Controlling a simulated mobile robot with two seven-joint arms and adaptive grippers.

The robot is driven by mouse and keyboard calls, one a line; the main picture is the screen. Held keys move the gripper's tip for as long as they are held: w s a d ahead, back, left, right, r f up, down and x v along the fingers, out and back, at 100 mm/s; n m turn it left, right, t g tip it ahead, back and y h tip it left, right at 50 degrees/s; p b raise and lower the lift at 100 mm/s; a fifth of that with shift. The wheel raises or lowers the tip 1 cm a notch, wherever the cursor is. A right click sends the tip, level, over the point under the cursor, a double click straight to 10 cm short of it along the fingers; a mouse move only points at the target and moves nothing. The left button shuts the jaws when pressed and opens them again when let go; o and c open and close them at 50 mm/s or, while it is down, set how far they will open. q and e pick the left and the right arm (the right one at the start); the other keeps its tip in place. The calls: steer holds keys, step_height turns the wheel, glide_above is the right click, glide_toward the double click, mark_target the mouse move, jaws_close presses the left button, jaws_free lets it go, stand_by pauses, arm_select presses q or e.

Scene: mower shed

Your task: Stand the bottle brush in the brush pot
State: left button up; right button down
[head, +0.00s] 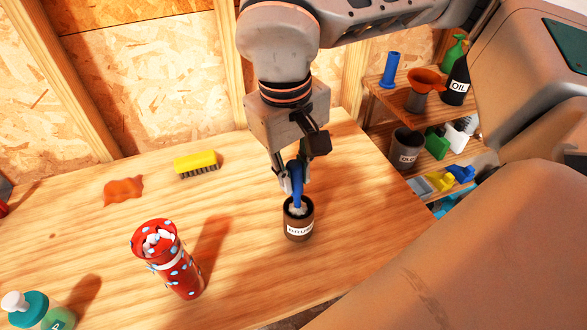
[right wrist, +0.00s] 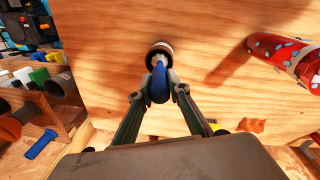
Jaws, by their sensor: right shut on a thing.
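The bottle brush (head: 298,188) has a blue handle and a pale bristle head. My right gripper (head: 293,178) is shut on the blue handle, which also shows between the fingers in the right wrist view (right wrist: 159,82). The brush is roughly upright, with its bristle end at the mouth of the brush pot (head: 299,229). The brush pot is a small dark brown cup with a white label, upright on the bench; its rim shows in the right wrist view (right wrist: 160,47). How deep the bristles sit inside is hidden. My left gripper is not in view.
A red spotted tumbler (head: 183,277) stands left of the pot. A yellow scrubbing brush (head: 195,162) and an orange cloth (head: 123,190) lie farther back. Shelves (head: 431,120) with bottles and a funnel are at the right.

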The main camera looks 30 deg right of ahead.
steer(key=c, duration=1.8)
jaws_free()
steer(key=shift+r, duration=0.15)
steer(key=r, duration=0.8)
steer(key=a+r, duration=0.1)
steer(key=r, duration=0.2)
steer(key=shift+s+a+r, duration=0.1)
steer(key=shift+s+r, duration=0.1)
steer(key=shift+r, duration=0.2)
